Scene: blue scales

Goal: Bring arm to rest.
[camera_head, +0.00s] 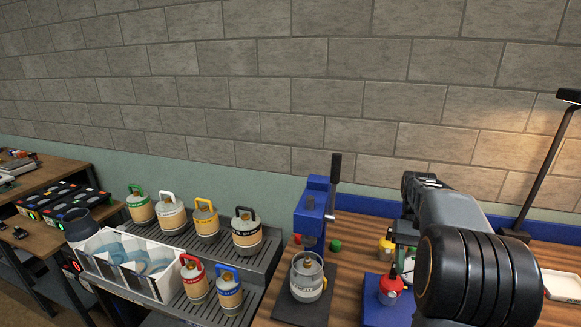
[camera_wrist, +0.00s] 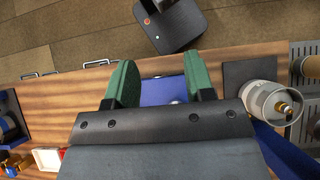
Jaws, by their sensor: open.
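My gripper (camera_wrist: 160,82) is open, with its two green fingers apart and nothing held between them. In the wrist view it is above the wooden bench, over a blue scale (camera_wrist: 163,92). In the head view my grey arm reaches in at the right, and its dark ribbed joint hides most of the gripper. A small red canister (camera_head: 391,290) stands on the blue scale (camera_head: 385,315) beside my arm. In the wrist view the red canister is mostly hidden behind the gripper body.
A blue lever press (camera_head: 313,210) stands behind a grey gas canister (camera_head: 307,279) on a dark plate. Several gas canisters stand on the stepped rack (camera_head: 180,262) to the left. A black lamp (camera_head: 532,190) and a white tray (camera_head: 562,286) are at the right.

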